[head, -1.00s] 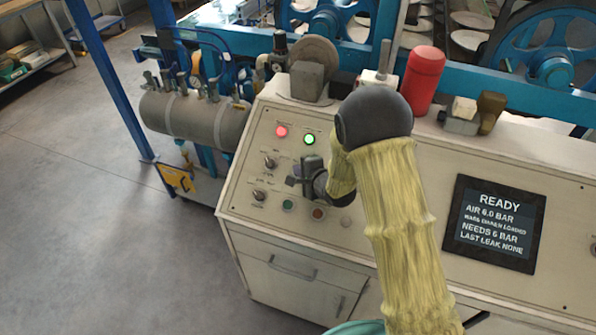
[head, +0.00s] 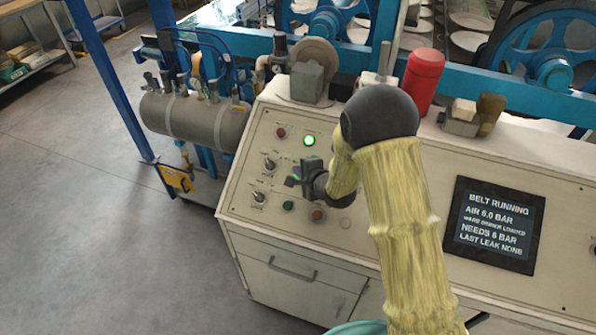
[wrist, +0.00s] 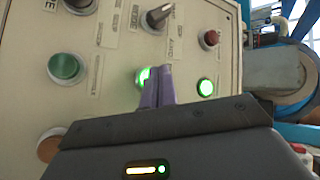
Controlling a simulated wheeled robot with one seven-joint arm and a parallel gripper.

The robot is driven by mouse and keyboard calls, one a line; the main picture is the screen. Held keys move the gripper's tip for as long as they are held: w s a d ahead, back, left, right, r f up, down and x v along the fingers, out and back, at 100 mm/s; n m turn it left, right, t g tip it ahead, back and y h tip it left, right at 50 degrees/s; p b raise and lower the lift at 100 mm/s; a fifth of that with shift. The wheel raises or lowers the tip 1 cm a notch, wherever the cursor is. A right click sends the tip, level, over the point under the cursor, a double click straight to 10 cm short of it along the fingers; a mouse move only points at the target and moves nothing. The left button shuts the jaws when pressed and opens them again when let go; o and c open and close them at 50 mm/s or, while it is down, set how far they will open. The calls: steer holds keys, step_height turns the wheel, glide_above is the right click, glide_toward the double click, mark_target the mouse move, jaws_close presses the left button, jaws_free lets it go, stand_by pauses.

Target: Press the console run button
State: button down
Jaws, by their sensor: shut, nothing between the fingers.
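My gripper (head: 294,181) is shut and empty, with its fingertips at the left part of the console (head: 408,178). In the wrist view the purple fingers (wrist: 160,84) point at a lit green button (wrist: 142,75) and partly cover it. They look to be at its face, but I cannot tell whether they touch it. Its label is not readable, so I cannot confirm it as the run button. The console screen (head: 494,224) reads "BELT RUNNING" and "AIR 6.0 BAR".
A green lamp (head: 309,140) is lit beside a dark red lamp (head: 281,132). Selector knobs (head: 269,164), another green button (head: 288,205) and an orange button (head: 318,215) are close to my gripper. A red cylinder (head: 422,82) stands on the console's back ledge.

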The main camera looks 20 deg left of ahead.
steer(key=shift+s+r, duration=0.15)
steer(key=shift+r, duration=0.1)
steer(key=s+r, duration=0.1)
steer(key=r+p, duration=0.1)
steer(key=r, duration=0.1)
steer(key=s+r+p, duration=0.1)
steer(key=shift+s+a+r, duration=0.1)
steer(key=shift+s+r, duration=0.1)
steer(key=shift+s, duration=0.1)
stand_by(0.3)
stand_by(0.8)
steer(key=s+d+r+n+g+h, duration=0.1)
steer(key=d+r+n+h, duration=0.2)
steer(key=d, duration=0.6)
steer(key=s+d+r+n+h, duration=0.1)
steer(key=d+r+n+h, duration=0.15)
steer(key=d, duration=0.75)
steer(key=s+d+r+n+g+h, duration=0.1)
steer(key=s+d+n+g, duration=0.1)
steer(key=s+d, duration=0.4)
steer(key=s+d+r+n+g+h, duration=0.2)
steer(key=s+d+n, duration=0.1)
steer(key=s+d, duration=0.4)
steer(key=s, duration=0.3)
steer(key=shift+s+d+r+g, duration=0.3)
steer(key=shift+s+g, duration=0.1)
